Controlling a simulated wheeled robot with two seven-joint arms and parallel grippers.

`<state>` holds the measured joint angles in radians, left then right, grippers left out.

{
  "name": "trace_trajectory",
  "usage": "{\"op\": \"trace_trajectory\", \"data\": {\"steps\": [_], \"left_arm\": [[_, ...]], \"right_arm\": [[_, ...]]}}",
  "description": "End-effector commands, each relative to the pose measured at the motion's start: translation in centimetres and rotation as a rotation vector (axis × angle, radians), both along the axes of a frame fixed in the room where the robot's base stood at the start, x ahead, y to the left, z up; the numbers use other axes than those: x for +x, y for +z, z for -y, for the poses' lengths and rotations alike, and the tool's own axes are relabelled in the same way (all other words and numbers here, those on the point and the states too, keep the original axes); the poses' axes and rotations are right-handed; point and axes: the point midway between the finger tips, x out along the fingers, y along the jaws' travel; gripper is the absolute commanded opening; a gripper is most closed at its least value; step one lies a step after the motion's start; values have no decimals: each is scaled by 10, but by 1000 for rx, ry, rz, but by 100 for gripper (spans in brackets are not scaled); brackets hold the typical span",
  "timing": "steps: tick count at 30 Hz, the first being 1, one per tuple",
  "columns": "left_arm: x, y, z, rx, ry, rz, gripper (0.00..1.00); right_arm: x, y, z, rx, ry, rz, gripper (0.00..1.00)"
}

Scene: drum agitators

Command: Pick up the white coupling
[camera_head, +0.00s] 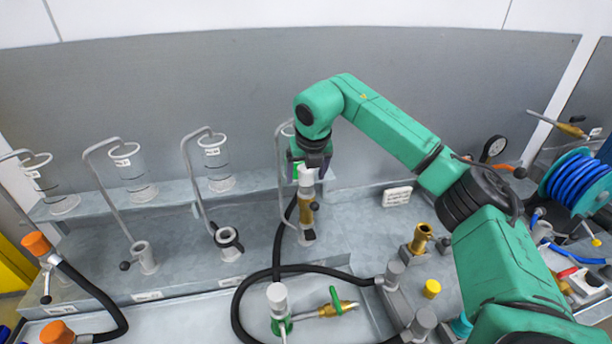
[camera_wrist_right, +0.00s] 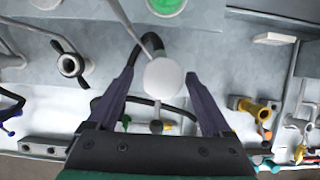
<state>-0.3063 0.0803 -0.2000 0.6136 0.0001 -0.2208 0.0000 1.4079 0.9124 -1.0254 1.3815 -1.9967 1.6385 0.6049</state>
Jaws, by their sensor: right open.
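The white coupling (camera_head: 306,178) stands upright on top of a brass fitting (camera_head: 306,208) with a black hose beside it. My right gripper (camera_head: 310,160) is directly above the coupling, pointing down. In the right wrist view the coupling shows from above as a round white top (camera_wrist_right: 163,78) between the two open dark fingers, with a gap on each side. The head view does not show clearly how far down the fingers reach around it. My left gripper is not in view.
Clear cups (camera_head: 218,168) on bent grey stands line the back ledge at left. A black hose (camera_head: 250,283) loops in front. Another white-topped piece (camera_head: 277,297) stands at the front. A brass fitting (camera_head: 421,238), yellow cap (camera_head: 432,288) and blue hose reel (camera_head: 577,185) are at right.

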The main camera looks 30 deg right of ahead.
Motion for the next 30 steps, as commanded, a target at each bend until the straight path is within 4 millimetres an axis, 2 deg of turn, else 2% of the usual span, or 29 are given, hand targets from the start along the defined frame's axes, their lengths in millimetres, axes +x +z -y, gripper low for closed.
{"op": "trace_trajectory", "data": {"steps": [5,6,9,14,15,20,21,22,30], "left_arm": [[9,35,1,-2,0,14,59],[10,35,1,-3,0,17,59],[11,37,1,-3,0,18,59],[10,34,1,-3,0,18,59],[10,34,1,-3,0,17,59],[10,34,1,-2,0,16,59],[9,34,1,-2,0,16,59],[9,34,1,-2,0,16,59],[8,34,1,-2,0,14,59]], "right_arm": [[12,-22,7,-2,0,-7,84],[15,-31,7,0,1,-6,84],[19,-44,8,0,2,-2,84],[19,-47,8,-1,2,0,84],[20,-47,8,0,1,0,80],[20,-47,8,1,1,0,19],[19,-46,8,1,1,0,3],[20,-46,8,1,1,0,0],[20,-45,8,1,1,2,0]]}}
